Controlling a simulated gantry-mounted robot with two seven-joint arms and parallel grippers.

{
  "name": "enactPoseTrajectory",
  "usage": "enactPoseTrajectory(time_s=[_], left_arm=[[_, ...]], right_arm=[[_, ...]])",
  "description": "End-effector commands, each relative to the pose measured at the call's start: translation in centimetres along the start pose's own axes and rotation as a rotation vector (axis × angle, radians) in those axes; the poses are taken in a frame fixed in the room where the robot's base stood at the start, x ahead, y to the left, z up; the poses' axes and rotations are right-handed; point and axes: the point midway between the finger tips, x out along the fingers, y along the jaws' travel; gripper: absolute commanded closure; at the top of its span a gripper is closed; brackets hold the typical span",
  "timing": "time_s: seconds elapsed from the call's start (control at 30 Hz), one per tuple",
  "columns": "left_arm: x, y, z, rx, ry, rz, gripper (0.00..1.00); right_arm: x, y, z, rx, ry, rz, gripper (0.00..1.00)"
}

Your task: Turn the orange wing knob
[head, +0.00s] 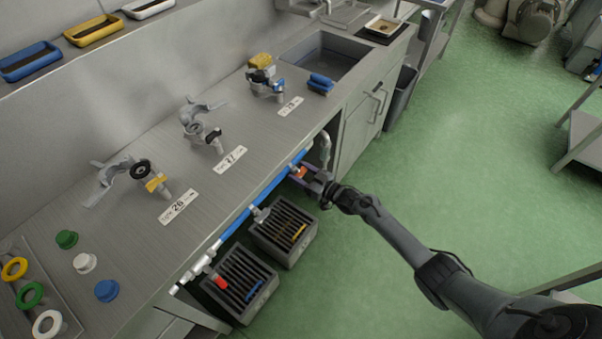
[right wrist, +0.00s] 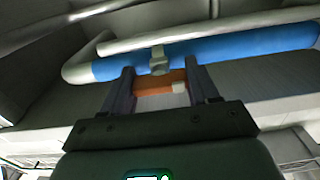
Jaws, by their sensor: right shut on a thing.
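The orange wing knob (head: 302,171) sits on the blue pipe (head: 266,192) under the counter's front edge. In the right wrist view the orange knob (right wrist: 158,88) lies crosswise between the two fingers, just below a grey pipe fitting (right wrist: 159,60). My right gripper (head: 308,178) reaches it from the front right. In the right wrist view this gripper (right wrist: 160,80) is shut on the knob, with a finger at each end of it. Part of the knob is hidden by the fingers in the head view. My left gripper is not in view.
A red handle (head: 219,281) shows farther left, near the pipe's white end. Dark slatted crates (head: 240,283) stand on the floor below the pipe. The counter (head: 135,235) above carries several tap fittings and coloured caps. The green floor (head: 450,150) on the right is mostly clear.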

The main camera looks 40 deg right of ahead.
Motion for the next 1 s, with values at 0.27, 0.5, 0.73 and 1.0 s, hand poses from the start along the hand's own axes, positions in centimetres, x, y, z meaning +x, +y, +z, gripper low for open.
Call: enactPoseTrajectory(time_s=[0.27,0.5,0.73,1.0], left_arm=[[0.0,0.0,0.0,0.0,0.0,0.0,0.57],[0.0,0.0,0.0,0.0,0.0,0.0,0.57],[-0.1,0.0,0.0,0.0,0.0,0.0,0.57],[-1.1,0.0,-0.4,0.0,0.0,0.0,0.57]], right_arm=[[0.0,0.0,0.0,0.003,0.0,0.0,0.39],[0.0,0.0,0.0,0.002,0.0,0.0,0.15],[-0.1,0.0,0.0,0.001,0.0,0.0,0.15],[-2.8,-0.1,-0.2,0.001,-0.002,-0.001,0.15]])
